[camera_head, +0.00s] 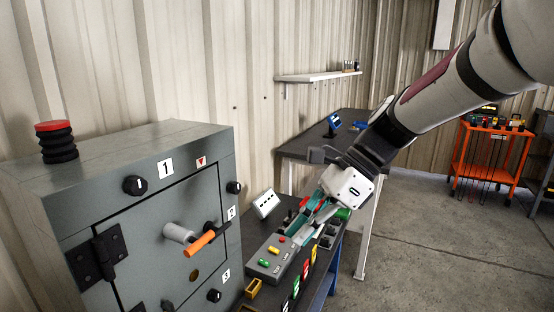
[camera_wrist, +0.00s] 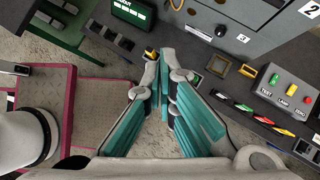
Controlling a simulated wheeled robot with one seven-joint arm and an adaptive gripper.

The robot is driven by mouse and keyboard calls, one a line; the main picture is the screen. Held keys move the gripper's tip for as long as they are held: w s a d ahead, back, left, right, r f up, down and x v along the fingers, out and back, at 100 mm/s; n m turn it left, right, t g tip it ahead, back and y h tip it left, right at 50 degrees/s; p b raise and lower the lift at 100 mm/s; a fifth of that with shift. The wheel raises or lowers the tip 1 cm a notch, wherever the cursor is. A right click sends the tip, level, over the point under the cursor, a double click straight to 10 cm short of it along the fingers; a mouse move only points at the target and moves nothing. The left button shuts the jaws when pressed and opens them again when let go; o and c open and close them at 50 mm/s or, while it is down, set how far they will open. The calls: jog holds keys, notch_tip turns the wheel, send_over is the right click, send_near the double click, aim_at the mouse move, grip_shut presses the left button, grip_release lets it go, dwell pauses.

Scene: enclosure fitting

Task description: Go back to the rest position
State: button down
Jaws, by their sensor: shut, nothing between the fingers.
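My gripper (camera_head: 300,230) has teal finger pads and reaches down from the upper right in the head view, over the bench beside the grey cabinet. Its fingers are shut with nothing between them. In the wrist view the fingers of my gripper (camera_wrist: 163,68) come together at the tips, and no object is held. In the head view the fingers overlap the control box (camera_head: 265,265), which has coloured buttons. I cannot tell the exact gap between the fingers and the box.
The grey cabinet (camera_head: 140,175), with an orange-gripped handle (camera_head: 203,242) sticking out, stands left of my gripper. A dark table (camera_head: 300,146) stands behind, with a wall shelf (camera_head: 310,77) above. An orange cart (camera_head: 487,160) is at the far right. Open floor (camera_head: 430,245) lies to the right.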

jog(key=s+d+r+n+t+h+p, duration=0.1)
jog(key=s+d+n+t+h, duration=0.1)
jog(key=s+d+n, duration=0.5)
jog(key=s+d+r+n+t+h+p, duration=0.1)
jog(key=s+d+n+h, duration=0.4)
jog(key=s+n, duration=0.5)
jog(key=s+d+t+p, duration=0.1)
jog(key=s+d+t, duration=0.1)
jog(key=s, duration=0.2)
jog(key=shift+s+d+r+n+t+h, duration=0.25)
jog(key=shift+d+r+n+t+h, duration=0.05)
jog(key=shift+d, duration=0.1)
